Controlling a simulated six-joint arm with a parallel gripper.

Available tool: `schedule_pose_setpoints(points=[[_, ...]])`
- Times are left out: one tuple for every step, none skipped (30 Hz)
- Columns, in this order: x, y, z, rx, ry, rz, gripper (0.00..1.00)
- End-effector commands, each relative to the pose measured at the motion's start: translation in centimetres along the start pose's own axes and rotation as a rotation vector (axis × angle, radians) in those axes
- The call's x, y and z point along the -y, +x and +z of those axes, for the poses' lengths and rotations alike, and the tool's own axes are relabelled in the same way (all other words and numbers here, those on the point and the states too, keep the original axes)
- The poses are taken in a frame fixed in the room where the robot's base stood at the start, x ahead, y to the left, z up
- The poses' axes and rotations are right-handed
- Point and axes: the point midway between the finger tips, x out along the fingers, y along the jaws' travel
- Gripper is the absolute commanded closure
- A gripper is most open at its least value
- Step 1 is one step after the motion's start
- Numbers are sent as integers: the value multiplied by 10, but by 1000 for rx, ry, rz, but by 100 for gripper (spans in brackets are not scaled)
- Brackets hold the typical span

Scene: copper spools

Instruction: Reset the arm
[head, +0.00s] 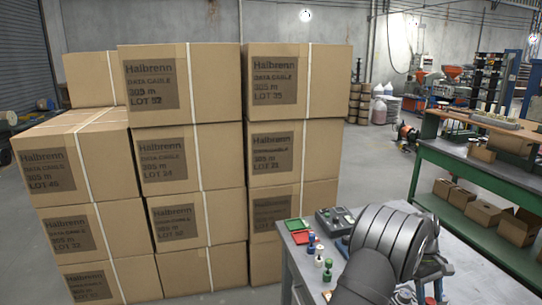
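Part of my arm (385,245) shows at the lower right in the head view, dark grey and rounded, over a small grey table (294,254). My gripper is not visible in this view. Stacked brown cardboard boxes (190,90) with white straps fill the left and middle, labelled Halbrenn data cable. No copper spools can be made out for certain.
The grey table holds a dark box with buttons (333,221), red and green trays (298,226) and several small coloured pieces. A green workbench (470,180) with cartons on its lower shelf stands at right. Open floor (375,165) lies between the boxes and the bench.

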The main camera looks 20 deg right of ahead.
Motion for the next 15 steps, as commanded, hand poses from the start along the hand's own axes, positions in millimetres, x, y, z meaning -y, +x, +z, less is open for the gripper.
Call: schedule_pose_setpoints(points=[[0,1,0,0,0,0,50],[0,1,0,0,0,0,50],[0,2,0,0,0,0,50],[0,1,0,0,-1,1,50],[0,1,0,0,-1,1,50],[0,1,0,0,-1,1,50],[0,1,0,0,-1,1,50],[0,1,0,0,-1,1,50],[0,1,0,0,-1,1,50],[0,1,0,0,-1,1,50],[0,0,0,0,-1,1,50],[0,-2,0,0,-1,1,50],[0,-3,0,0,-1,1,50],[0,-6,0,0,-1,1,50],[0,-10,-1,-1,0,2,50]])
